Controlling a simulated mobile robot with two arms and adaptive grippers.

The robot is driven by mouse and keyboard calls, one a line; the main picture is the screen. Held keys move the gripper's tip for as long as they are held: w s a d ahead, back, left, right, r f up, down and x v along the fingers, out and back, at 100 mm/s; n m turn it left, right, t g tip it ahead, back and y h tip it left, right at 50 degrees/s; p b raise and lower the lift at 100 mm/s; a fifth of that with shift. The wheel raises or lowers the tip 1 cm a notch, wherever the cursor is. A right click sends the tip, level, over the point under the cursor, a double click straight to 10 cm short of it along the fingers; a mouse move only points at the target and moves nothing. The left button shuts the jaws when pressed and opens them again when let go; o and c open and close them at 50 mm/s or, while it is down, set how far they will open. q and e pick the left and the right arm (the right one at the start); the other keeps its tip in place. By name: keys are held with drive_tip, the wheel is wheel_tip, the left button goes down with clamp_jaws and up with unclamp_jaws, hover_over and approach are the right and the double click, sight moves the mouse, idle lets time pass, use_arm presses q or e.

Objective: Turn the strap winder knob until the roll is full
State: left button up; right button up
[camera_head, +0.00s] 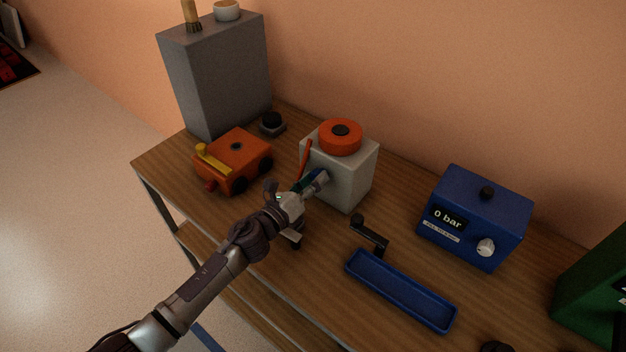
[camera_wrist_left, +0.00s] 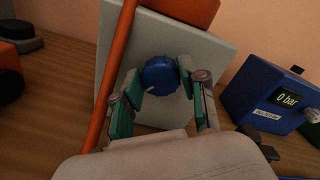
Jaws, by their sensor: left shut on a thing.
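The strap winder (camera_head: 345,176) is a pale grey box on the wooden bench, with an orange roll (camera_head: 340,137) with a dark centre on top. An orange strap (camera_head: 304,160) hangs down at its left front side; it also shows as a long band in the left wrist view (camera_wrist_left: 113,75). The blue ribbed knob (camera_wrist_left: 160,76) with a pale mark is on the box's front face. My left gripper (camera_wrist_left: 155,88) is shut on the knob, one green-padded finger on each side. In the head view my left gripper (camera_head: 318,180) hides the knob. My right gripper is not in view.
An orange wheeled toy-like cart (camera_head: 236,161) and a small black-topped part (camera_head: 271,123) stand left of the winder. A blue gauge box (camera_head: 476,218) reading 0 bar is to the right. A blue tray (camera_head: 401,291) and black crank (camera_head: 369,235) lie in front.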

use_arm(q)
drive_tip(key=o, duration=1.1)
drive_tip(key=shift+o, duration=0.2)
drive_tip(key=shift+s, duration=0.1)
drive_tip(key=v, duration=1.2)
